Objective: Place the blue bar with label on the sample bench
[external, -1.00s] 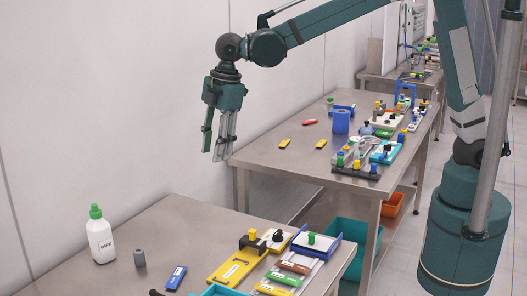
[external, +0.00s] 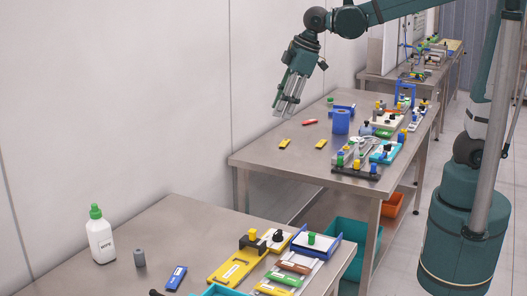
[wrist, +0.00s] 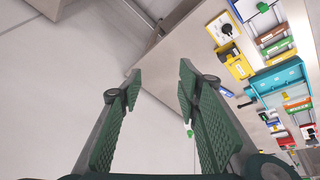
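A blue bar with a white label (external: 175,278) lies flat on the near metal bench (external: 165,225), right of a grey cylinder. A small blue piece in the wrist view (wrist: 227,92) looks like the same bar. My gripper (external: 285,108) is in the air near the wall, above the left back part of the farther bench (external: 262,152), well away from the bar. In the wrist view my gripper (wrist: 158,88) shows its two green padded fingers wide apart with nothing between them. The frames do not name either bench.
A white bottle with green cap (external: 101,238) and the grey cylinder (external: 139,257) stand left of the bar. A yellow tray (external: 238,266) and other coloured parts crowd its right. The farther bench holds yellow bars (external: 284,144), a red bar (external: 310,121) and a blue cylinder (external: 341,121).

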